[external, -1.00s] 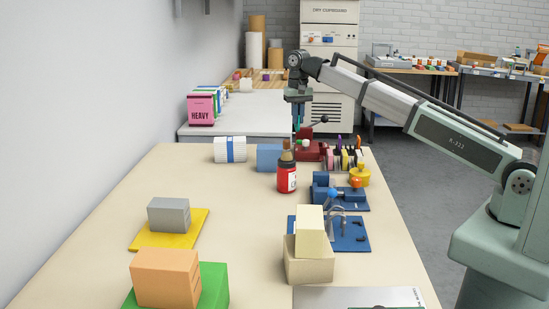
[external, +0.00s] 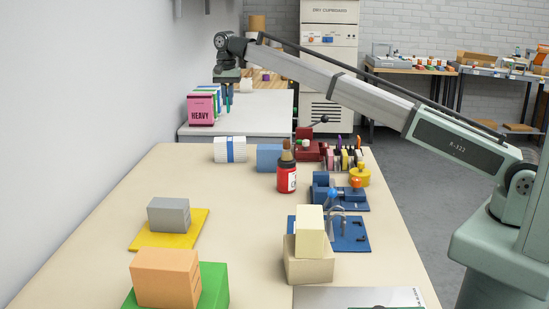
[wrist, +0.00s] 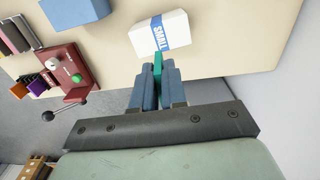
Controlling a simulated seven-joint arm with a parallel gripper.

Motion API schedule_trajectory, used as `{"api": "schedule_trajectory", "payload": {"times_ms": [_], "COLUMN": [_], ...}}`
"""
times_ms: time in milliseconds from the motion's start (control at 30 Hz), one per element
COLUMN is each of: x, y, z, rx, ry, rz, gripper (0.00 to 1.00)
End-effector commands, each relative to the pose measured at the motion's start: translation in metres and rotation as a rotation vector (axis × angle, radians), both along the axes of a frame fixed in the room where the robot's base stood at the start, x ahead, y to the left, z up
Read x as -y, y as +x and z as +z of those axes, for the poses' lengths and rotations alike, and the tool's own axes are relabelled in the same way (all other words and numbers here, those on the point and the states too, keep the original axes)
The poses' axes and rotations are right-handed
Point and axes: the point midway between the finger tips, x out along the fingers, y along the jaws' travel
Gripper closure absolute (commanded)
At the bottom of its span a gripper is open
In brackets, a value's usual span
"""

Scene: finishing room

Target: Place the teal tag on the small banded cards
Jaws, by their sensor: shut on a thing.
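My gripper (external: 227,98) is shut on the teal tag (wrist: 158,64), which sticks out between the fingertips in the wrist view. The small banded cards (external: 230,150) are a white stack with a blue band at the back left of the beige table. In the wrist view, the cards (wrist: 160,32) show the word SMALL on the band, just beyond the tag. In the external view my gripper is raised and appears above and behind the cards, with a gap between.
A blue block (external: 270,157) stands right of the cards, with a red bottle (external: 287,178) in front. A red press (external: 308,148) with a lever is farther right. Pink HEAVY packs (external: 201,109) stand on the white back table (external: 262,122). Beige table (external: 130,200) left of the cards is clear.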

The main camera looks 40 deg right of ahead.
Motion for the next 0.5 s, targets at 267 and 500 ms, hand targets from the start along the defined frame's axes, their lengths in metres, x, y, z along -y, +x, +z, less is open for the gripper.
{"api": "schedule_trajectory", "payload": {"times_ms": [267,500], "x": [0.000,0.001], "y": [-0.001,-0.001], "z": [-0.020,-0.057], "rx": [-0.001,-0.001], "ry": [-0.001,0.000], "rz": [-0.038,-0.036], "gripper": [1.00,1.00]}}
